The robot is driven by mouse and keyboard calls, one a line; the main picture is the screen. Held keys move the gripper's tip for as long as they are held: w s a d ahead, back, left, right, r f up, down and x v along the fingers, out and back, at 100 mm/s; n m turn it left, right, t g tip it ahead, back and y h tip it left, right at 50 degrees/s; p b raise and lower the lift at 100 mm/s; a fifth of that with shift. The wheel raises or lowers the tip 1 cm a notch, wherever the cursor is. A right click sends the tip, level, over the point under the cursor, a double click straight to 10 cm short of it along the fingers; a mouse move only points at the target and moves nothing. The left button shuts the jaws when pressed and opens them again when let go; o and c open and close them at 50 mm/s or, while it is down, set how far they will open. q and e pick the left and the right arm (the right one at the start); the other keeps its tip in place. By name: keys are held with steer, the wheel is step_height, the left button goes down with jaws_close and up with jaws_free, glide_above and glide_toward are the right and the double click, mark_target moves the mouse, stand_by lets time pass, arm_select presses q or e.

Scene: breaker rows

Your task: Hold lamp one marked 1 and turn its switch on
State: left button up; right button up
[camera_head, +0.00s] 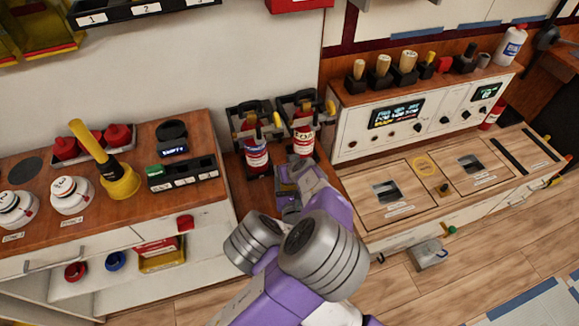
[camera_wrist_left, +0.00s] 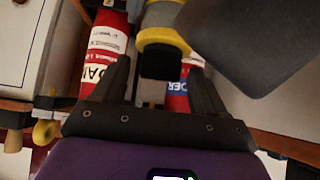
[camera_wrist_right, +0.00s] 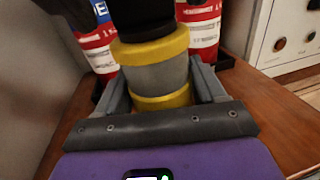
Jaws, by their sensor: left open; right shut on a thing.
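A lamp with a grey barrel, yellow bands and a black end (camera_wrist_right: 158,72) shows close up in the right wrist view. My right gripper (camera_wrist_right: 160,85) is shut on its barrel. A yellow band and black end (camera_wrist_left: 160,62) show in the left wrist view, between the spread fingers of my open left gripper (camera_wrist_left: 158,82); I cannot tell whether they touch. In the head view my arms mostly hide the lamp and both grippers. No number 1 and no switch can be made out on the lamp.
Two red extinguishers (camera_head: 256,155) (camera_head: 303,138) stand in black brackets behind the grippers. A wooden counter with a yellow handled item (camera_head: 120,182) and a black numbered rack (camera_head: 184,174) is at left. A white control panel (camera_head: 405,118) is at right.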

arm_select(q)
steer(key=c, duration=1.1)
steer(key=shift+o, duration=0.2)
